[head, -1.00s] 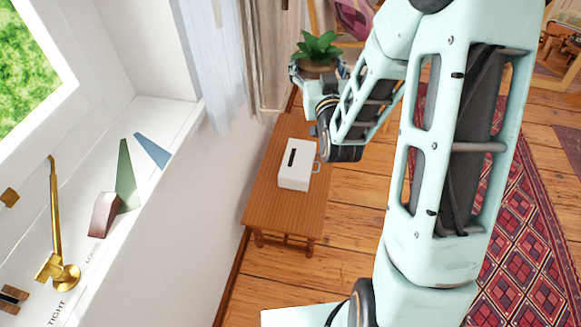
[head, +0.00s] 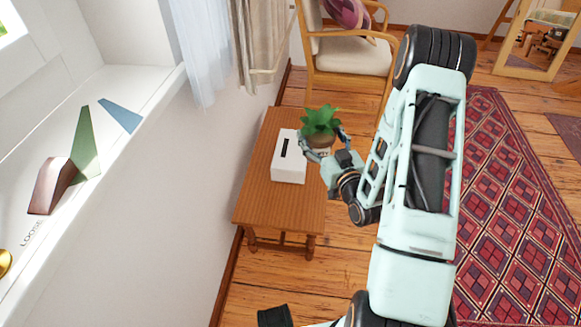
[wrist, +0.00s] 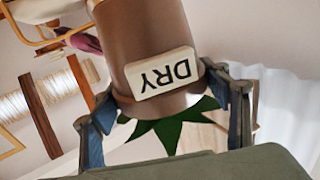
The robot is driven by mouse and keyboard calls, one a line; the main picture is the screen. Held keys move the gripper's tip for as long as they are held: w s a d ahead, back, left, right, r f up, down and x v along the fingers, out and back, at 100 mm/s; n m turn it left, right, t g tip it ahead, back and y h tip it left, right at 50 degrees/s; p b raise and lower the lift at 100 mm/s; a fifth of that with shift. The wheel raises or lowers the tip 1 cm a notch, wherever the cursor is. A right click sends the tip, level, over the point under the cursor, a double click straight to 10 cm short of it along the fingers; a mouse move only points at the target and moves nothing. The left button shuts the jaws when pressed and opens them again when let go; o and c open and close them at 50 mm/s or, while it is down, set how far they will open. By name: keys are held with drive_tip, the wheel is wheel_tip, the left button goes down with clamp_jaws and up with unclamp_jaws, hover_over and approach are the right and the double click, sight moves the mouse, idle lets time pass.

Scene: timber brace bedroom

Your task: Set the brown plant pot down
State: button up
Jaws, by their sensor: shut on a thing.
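The brown plant pot (head: 320,142) with green spiky leaves is in my gripper (head: 323,147), over the far right part of the small wooden table (head: 262,192) in the head view. Its leaves point up. In the wrist view, the picture is upside down: the brown pot (wrist: 138,30) carries a white label reading DRY, and the leaves hang toward the lower edge. My gripper's two fingers (wrist: 165,112) press on both sides of the pot. The pot's base is hidden in the head view, so I cannot tell whether it touches the table.
A white box (head: 288,172) with a dark slot stands on the table, just left of the pot. The table's near part is bare. A cushioned chair (head: 350,58) stands behind, a patterned rug (head: 500,200) lies right, and a windowsill (head: 120,85) runs along the left.

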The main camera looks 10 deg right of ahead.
drive_tip(key=s+d+f+n+y+b, duration=0.1)
drive_tip(key=s+f+b, duration=0.35)
drive_tip(key=f, duration=0.55)
drive_tip(key=s+f+y+b, duration=0.1)
drive_tip(key=s+f+b, duration=0.3)
drive_tip(key=f, duration=0.5)
drive_tip(key=shift+g, duration=0.3)
drive_tip(key=shift+w+a+f+b, duration=1.2)
drive_tip(key=shift+w+f, duration=1)
drive_tip(key=shift+w+a+f+b, duration=1.25)
drive_tip(key=shift+w+f, duration=0.95)
drive_tip(key=shift+w+a+f+b, duration=1.2)
drive_tip(key=shift+w+f, duration=1)
drive_tip(key=shift+f, duration=0.15)
drive_tip(key=o, duration=1.9)
drive_tip(key=shift+f, duration=0.1)
drive_tip(key=shift+s, duration=0.15)
